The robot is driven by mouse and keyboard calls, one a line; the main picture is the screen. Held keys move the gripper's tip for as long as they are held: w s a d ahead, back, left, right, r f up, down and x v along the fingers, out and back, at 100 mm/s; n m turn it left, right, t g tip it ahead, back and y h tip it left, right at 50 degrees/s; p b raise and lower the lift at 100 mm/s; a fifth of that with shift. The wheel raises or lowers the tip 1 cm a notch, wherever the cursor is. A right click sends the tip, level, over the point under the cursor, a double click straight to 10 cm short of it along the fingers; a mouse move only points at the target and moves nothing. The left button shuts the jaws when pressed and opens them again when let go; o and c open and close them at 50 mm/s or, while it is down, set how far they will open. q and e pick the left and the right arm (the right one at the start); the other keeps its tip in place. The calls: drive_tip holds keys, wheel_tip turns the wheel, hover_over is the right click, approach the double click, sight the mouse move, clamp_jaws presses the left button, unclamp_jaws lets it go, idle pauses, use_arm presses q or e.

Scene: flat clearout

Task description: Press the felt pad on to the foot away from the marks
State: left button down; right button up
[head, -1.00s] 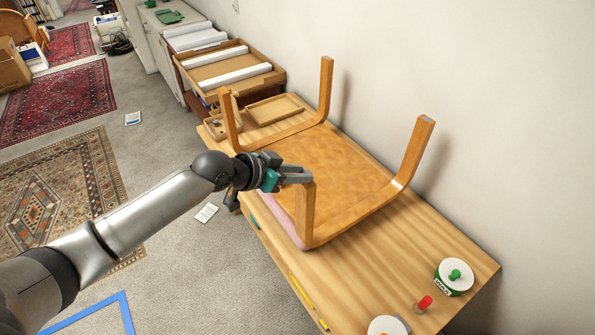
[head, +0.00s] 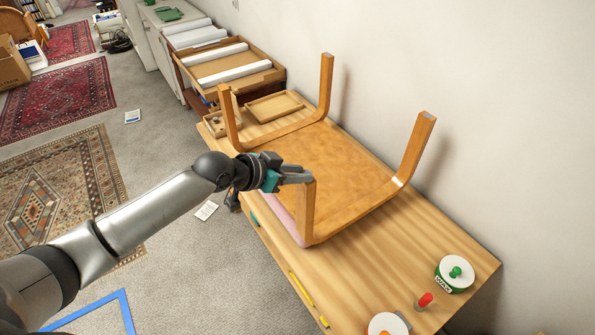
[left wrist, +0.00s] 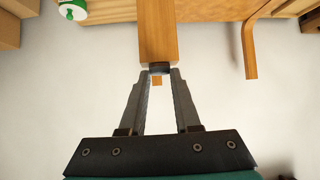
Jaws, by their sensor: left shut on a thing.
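A wooden chair or stool (head: 340,170) stands upside down on the table, its feet pointing up. My left gripper (head: 306,176) is at the top of the near leg (head: 308,210). In the left wrist view its fingertips (left wrist: 159,72) are shut on a small dark pad (left wrist: 158,68). The pad lies against the end of the wooden foot (left wrist: 158,40), seemingly touching it; I cannot tell whether it is stuck there. In the head view the gripper hides the pad. No marks can be made out. My right gripper is not in view.
The wooden table (head: 400,255) also bears a white-lidded green tin (head: 455,273), a red-topped object (head: 425,301) and a shallow wooden tray (head: 275,106). Other upright legs stand at the far corner (head: 326,80) and the right (head: 415,145). A wall runs close behind the table.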

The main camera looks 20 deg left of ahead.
use_arm(q)
drive_tip(key=shift+s+f, duration=0.1)
drive_tip(key=shift+f, duration=0.1)
drive_tip(key=c, duration=0.5)
unclamp_jaws()
drive_tip(key=shift+c, duration=0.2)
drive_tip(key=v, duration=1.5)
